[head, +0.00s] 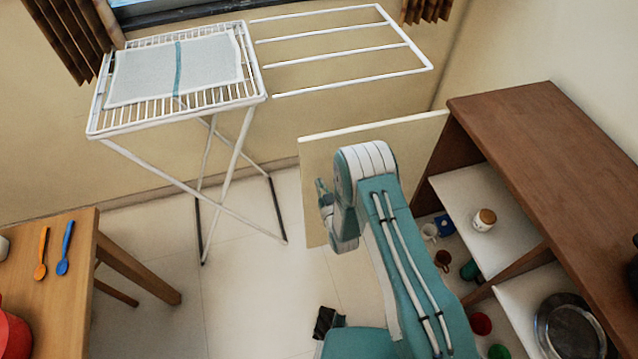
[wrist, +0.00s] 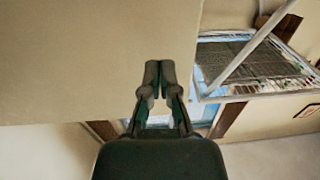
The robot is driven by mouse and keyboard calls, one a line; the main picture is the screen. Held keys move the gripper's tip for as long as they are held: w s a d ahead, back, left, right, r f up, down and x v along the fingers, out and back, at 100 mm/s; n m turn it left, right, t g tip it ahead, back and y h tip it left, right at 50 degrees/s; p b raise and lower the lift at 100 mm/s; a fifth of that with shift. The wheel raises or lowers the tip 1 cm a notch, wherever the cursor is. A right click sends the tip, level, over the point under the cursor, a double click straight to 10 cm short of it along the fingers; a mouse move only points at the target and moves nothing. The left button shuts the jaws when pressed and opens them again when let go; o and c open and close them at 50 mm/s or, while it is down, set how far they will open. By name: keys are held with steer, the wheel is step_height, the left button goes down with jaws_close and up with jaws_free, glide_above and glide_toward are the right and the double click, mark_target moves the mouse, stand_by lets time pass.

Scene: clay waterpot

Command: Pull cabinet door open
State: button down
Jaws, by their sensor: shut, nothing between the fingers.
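The cabinet (head: 540,110) stands at the right of the head view, with a brown top and its shelves showing. Its pale beige door (head: 415,150) stands swung out to the left from the cabinet's far end, partly hidden by my arm. The door is the broad beige panel (wrist: 90,65) at the upper left of the wrist view. In the head view my gripper (head: 324,196) is near the door's left part. I cannot tell whether it touches the door.
A white drying rack (head: 175,80) with a cloth stands at the back left. A wooden table (head: 60,290) with orange and blue spoons is at the lower left. Shelves hold a jar (head: 484,219), cups and a metal pan (head: 570,328).

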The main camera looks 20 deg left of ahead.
steer(key=shift+w+a+f, duration=0.1)
steer(key=shift+w+a, duration=0.1)
steer(key=shift+a, duration=0.2)
steer(key=w+a+m+t+h, duration=0.2)
steer(key=w+a, duration=0.3)
steer(key=w, duration=0.4)
steer(key=shift+a+m+h, duration=0.25)
steer(key=shift+m+h, duration=0.15)
steer(key=shift+h, duration=0.5)
